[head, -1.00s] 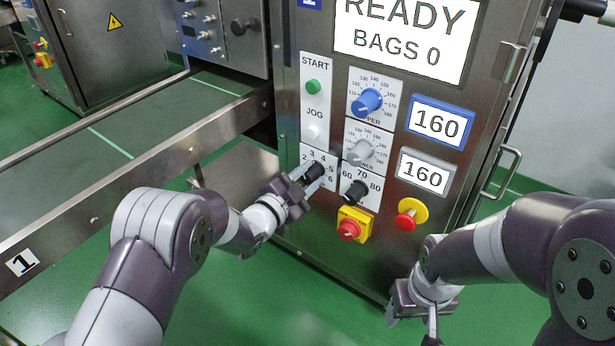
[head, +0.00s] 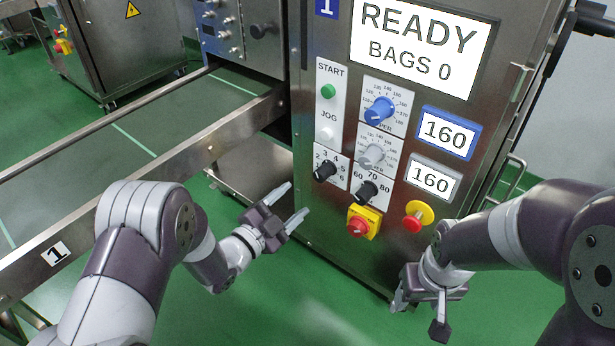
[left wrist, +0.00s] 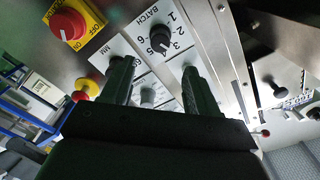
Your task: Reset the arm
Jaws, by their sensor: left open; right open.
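My left gripper (head: 290,206) is open and empty, in front of the machine panel, below and to the left of the black batch knob (head: 324,170). In the left wrist view its two fingers (left wrist: 158,88) stand apart, with the batch knob (left wrist: 160,38) beyond them and nothing between. My right gripper (head: 418,312) is low at the right, in front of the machine's lower part, open and apart from the controls.
The panel carries a green start button (head: 328,91), a blue dial (head: 379,110), a red-and-yellow switch (head: 360,224) and a red emergency button (head: 417,216). The screen (head: 418,42) reads READY, BAGS 0. A conveyor rail (head: 150,176) runs along the left. Green floor lies open below.

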